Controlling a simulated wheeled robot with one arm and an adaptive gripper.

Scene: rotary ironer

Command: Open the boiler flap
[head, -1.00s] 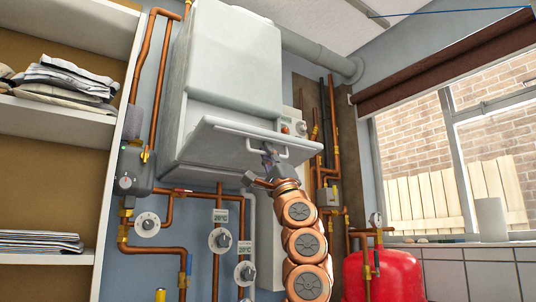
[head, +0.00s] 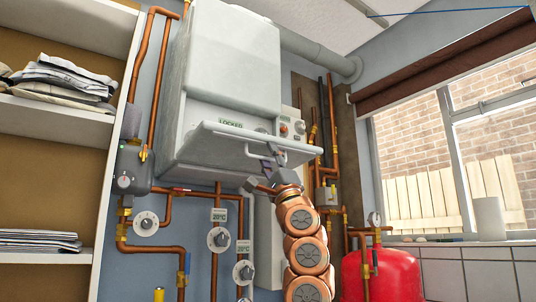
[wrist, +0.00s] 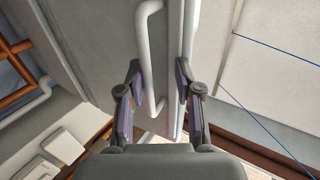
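The white boiler (head: 235,60) hangs on the wall. A pale bar handle (head: 258,153) is on the flap's outer face. My gripper (head: 275,155) is at the right end of the handle. In the wrist view, my gripper's fingers (wrist: 158,88) stand apart, one either side of the handle's end (wrist: 160,104) and the flap edge. I cannot tell whether they touch either.
Copper pipes with dials (head: 219,239) run below the boiler. A red tank (head: 368,277) stands at the lower right, near the window. Shelves with folded cloth (head: 65,80) are at the left. More pipes (head: 332,140) rise right of the boiler.

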